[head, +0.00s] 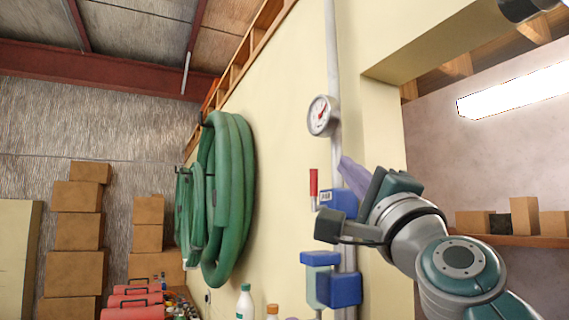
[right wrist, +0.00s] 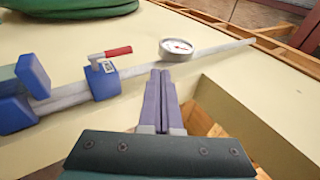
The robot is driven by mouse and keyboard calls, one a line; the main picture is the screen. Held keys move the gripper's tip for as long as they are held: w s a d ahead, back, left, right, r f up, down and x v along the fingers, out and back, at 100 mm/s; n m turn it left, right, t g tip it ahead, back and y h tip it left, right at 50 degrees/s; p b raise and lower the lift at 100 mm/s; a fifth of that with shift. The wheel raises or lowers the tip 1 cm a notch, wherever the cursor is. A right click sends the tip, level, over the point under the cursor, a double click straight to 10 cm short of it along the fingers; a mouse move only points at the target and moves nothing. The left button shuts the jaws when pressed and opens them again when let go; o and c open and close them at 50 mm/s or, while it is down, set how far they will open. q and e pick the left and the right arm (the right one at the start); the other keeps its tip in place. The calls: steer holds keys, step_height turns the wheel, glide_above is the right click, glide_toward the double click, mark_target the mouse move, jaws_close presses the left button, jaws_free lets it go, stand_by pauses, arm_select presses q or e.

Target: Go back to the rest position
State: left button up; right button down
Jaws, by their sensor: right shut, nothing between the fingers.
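My right gripper (head: 346,172) is in front of the pipe on the cream wall in the head view, just below the round gauge (head: 322,116). In the right wrist view its two purple fingers (right wrist: 161,75) are together with nothing between them. They point toward the wall, and the gauge (right wrist: 176,48) lies just beyond their tips in the picture. A blue valve block (head: 338,202) with a red lever (head: 314,183) sits on the pipe beside the gripper. I cannot tell whether the gripper touches anything. My left gripper does not show.
Blue filter fittings (head: 338,289) are lower on the pipe. Green hose coils (head: 230,195) hang on the wall to the left. Bottles (head: 245,303) stand at the bottom. Cardboard boxes (head: 78,232) are stacked at the far left. A shelf (head: 508,241) with boxes is in the recess on the right.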

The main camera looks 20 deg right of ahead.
steer(key=s+a+f+n+g+y+p, duration=0.2)
steer(key=s+a+f+n+g+y, duration=0.25)
steer(key=f+n, duration=0.35)
steer(key=s+a+f+n+g+y+p, duration=0.25)
steer(key=s+a+f+n+g, duration=0.2)
steer(key=f+n, duration=0.35)
steer(key=s+d+f+n+g+h+p, duration=0.1)
steer(key=s+f+g, duration=0.4)
steer(key=s, duration=0.5)
steer(key=s+d+f+n+g+h+p, duration=0.1)
steer(key=s+d+f+n+g+h, duration=0.1)
steer(key=s+f+n+g, duration=0.3)
steer(key=s+f+g+h, duration=0.1)
steer(key=s+f, duration=0.3)
steer(key=s, duration=0.2)
steer(key=shift+d+f, duration=0.35)
